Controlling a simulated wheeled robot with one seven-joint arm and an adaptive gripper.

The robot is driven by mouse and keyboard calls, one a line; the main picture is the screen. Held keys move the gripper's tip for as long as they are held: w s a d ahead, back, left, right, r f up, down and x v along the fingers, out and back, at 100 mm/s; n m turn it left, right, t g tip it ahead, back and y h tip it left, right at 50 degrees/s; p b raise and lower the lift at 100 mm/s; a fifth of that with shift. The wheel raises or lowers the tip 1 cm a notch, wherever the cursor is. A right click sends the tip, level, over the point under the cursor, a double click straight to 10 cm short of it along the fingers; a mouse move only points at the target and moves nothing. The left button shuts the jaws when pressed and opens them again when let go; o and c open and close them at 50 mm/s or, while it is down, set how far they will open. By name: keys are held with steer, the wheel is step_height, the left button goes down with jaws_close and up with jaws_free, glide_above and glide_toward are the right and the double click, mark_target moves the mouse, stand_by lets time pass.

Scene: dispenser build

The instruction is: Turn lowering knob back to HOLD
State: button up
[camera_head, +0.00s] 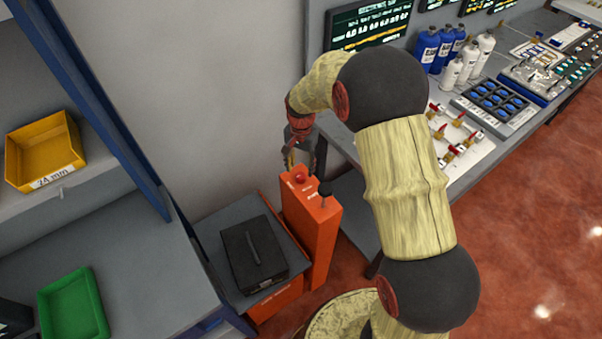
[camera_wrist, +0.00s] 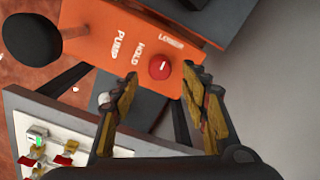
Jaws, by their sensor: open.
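The lowering knob is a round red knob (camera_wrist: 159,67) on top of an orange unit (camera_wrist: 95,28), with the labels PUMP, HOLD and LOWER beside it. A small white mark shows on the knob, but I cannot tell for sure which label it points to. My gripper (camera_wrist: 162,76) is open, with one fingertip to each side of the knob and no clear contact. In the head view my gripper (camera_head: 301,160) hangs just above the knob (camera_head: 299,178) at the back of the orange unit (camera_head: 318,235).
A black-topped lever (camera_head: 325,189) stands on the unit's right side; its round black end (camera_wrist: 32,39) shows in the wrist view. A black case (camera_head: 253,254) lies on the low grey stand to the left. The long workbench (camera_head: 480,160) with bottles stands to the right.

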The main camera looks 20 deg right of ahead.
mark_target(300, 175)
steer(key=shift+f, duration=1.95)
steer(key=shift+c, duration=0.2)
steer(key=c, duration=1.1)
